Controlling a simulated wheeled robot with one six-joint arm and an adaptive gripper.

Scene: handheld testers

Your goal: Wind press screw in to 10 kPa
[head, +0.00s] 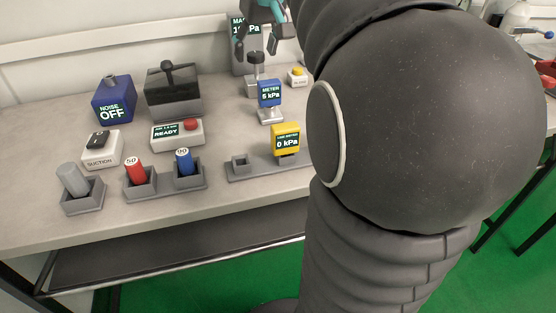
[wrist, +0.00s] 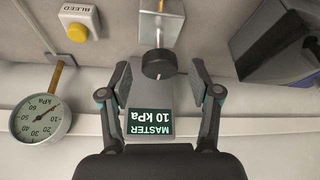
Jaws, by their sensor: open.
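The press screw's dark round knob (wrist: 159,64) sits between my open gripper's (wrist: 160,76) fingers in the wrist view, with a gap on both sides. In the head view, my gripper (head: 258,46) is just above the knob (head: 255,57), at the back of the bench. The master display (wrist: 151,123) reads 10 kPa, upside down in the wrist view; my gripper partly covers the master display (head: 238,30) in the head view. A round kPa gauge (wrist: 40,118) is at the left of the wrist view; its needle is too small to read surely.
A bleed button (head: 297,76) is right of the press. In front stand a blue meter (head: 270,94) reading 5 kPa and a yellow line meter (head: 286,138) reading 0 kPa. Blue noise box (head: 114,103), suction box (head: 101,150) and holders are left. My arm hides the right.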

